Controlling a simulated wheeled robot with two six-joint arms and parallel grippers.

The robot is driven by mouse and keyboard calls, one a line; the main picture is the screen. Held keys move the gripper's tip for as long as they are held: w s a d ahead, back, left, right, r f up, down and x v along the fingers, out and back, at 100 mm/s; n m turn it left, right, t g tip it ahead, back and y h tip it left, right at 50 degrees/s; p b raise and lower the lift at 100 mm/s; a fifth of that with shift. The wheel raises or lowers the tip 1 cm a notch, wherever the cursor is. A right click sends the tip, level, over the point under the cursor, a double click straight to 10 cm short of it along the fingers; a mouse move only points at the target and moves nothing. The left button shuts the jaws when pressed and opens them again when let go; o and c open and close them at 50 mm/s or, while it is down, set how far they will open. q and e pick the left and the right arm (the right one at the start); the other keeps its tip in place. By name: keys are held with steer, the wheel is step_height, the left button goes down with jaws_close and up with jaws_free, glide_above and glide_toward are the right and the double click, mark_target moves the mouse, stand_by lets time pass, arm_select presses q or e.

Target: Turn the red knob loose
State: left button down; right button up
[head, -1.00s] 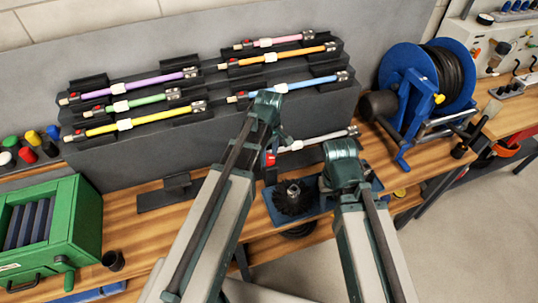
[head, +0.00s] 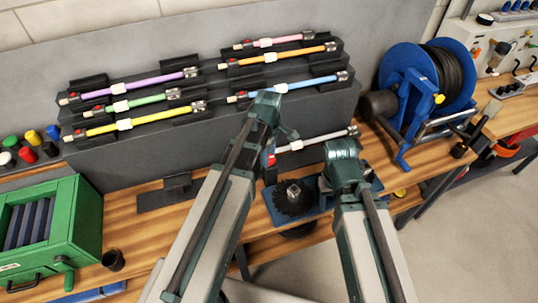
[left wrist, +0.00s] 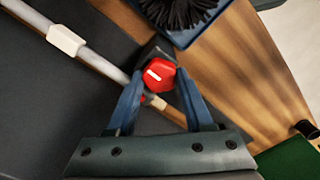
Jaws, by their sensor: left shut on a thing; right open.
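The red knob (left wrist: 158,75), with a white mark on its face, sits at a dark block near one end of a light grey rod (left wrist: 95,62). My left gripper (left wrist: 160,84) is shut on the knob, with one blue finger on each side. In the head view only a little of the red knob (head: 270,161) shows beside the left gripper (head: 274,142), and the grey rod (head: 316,141) runs off to the right. My right gripper (head: 343,152) is over the right side of the blue tray; its fingers are hidden below its housing.
A round dark brush (head: 292,199) is on the blue tray (head: 269,203). Several coloured rods lie on the grey rack (head: 225,115) behind. A blue hose reel (head: 405,85) stands right, a green box (head: 75,225) left. Bare wood shows left of the arms.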

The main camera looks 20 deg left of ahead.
arm_select(q)
steer(key=shift+c, duration=1.5)
jaws_free()
step_height(320, 180, up, 14)
steer(key=p, duration=1.4)
steer(key=shift+f, duration=0.1)
